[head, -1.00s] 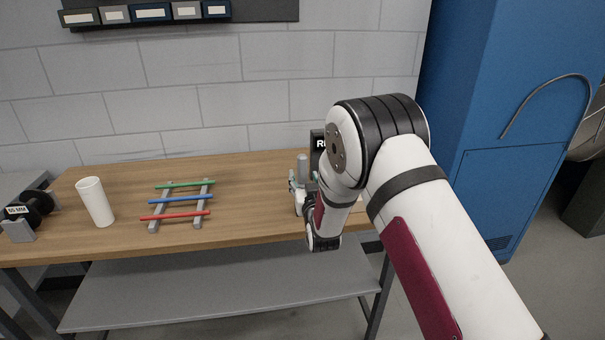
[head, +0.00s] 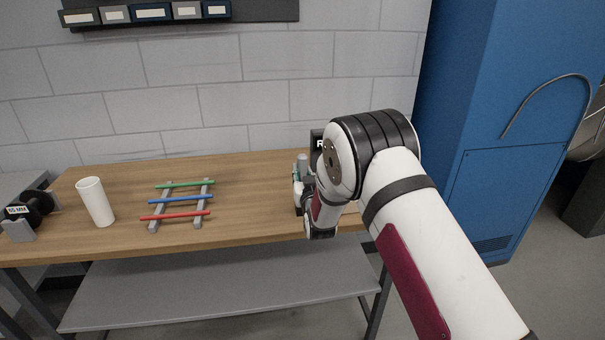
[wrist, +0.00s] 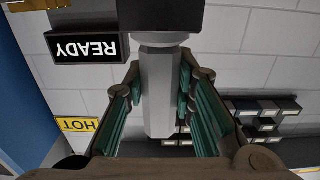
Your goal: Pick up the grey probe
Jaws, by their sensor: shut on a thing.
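The grey probe (wrist: 157,92) is a light grey faceted bar in the wrist view. It stands between the teal-padded fingers of my gripper (wrist: 160,82), which is shut on it. One end of the probe meets a dark block (wrist: 162,16) at the top of that view. In the head view the probe (head: 302,161) shows as a short upright grey piece at the right of the bench. My gripper (head: 298,178) is around it there, mostly hidden by my own arm. I cannot tell whether the probe is clear of its support.
A dark READY sign (wrist: 87,48) and a yellow HOT label (wrist: 77,124) are near the gripper. The wooden bench (head: 250,220) holds a white cup (head: 96,202) and a rack with green, blue and red rods (head: 180,199). A blue cabinet (head: 510,110) stands right.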

